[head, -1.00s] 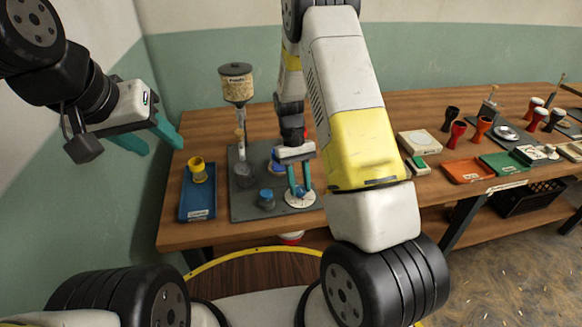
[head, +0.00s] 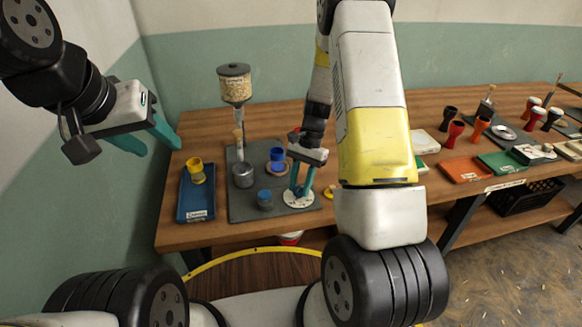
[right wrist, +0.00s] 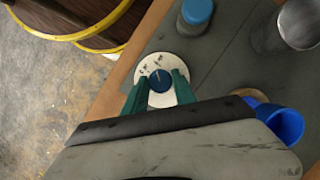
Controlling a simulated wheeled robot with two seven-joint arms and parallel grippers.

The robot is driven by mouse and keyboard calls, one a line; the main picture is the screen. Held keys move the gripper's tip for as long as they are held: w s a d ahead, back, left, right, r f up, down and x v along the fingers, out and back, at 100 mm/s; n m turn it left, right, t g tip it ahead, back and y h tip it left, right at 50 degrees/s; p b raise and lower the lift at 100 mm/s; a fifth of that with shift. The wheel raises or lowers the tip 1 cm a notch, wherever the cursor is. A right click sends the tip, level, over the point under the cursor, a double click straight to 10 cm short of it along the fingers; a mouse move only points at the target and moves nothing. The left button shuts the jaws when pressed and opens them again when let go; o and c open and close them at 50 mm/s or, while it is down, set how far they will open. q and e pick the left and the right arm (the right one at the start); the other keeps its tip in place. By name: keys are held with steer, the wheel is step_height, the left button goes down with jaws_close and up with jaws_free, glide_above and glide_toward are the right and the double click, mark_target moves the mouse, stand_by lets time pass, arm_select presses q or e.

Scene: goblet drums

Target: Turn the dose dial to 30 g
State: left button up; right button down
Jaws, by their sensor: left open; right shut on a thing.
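The dose dial (head: 289,200) is a white disc with dark marks, on the front right of the grey mat. In the right wrist view its blue knob (right wrist: 160,81) sits in the middle of the white face (right wrist: 167,61), with a pale line on top. The marks are too small to read. My right gripper (head: 303,188) reaches down to the dial, its teal fingers shut on the knob, one on each side in the right wrist view (right wrist: 160,89). My left gripper (head: 160,140) is open and empty, raised left of the table, away from the dial.
On the grey mat (head: 240,212) stand a hopper of grain (head: 235,88), a metal cup (head: 243,178), a blue-capped jar (head: 265,199) and a blue cup (head: 277,155). A blue tray (head: 188,206) with a yellow cup (head: 196,171) lies left. Trays and goblet drums stand right.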

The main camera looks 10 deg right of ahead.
steer(key=shift+m, duration=1)
steer(key=shift+t+y, duration=0.3)
steer(key=c, duration=1.1)
jaws_free()
steer(key=shift+o, duration=0.2)
steer(key=v, duration=0.8)
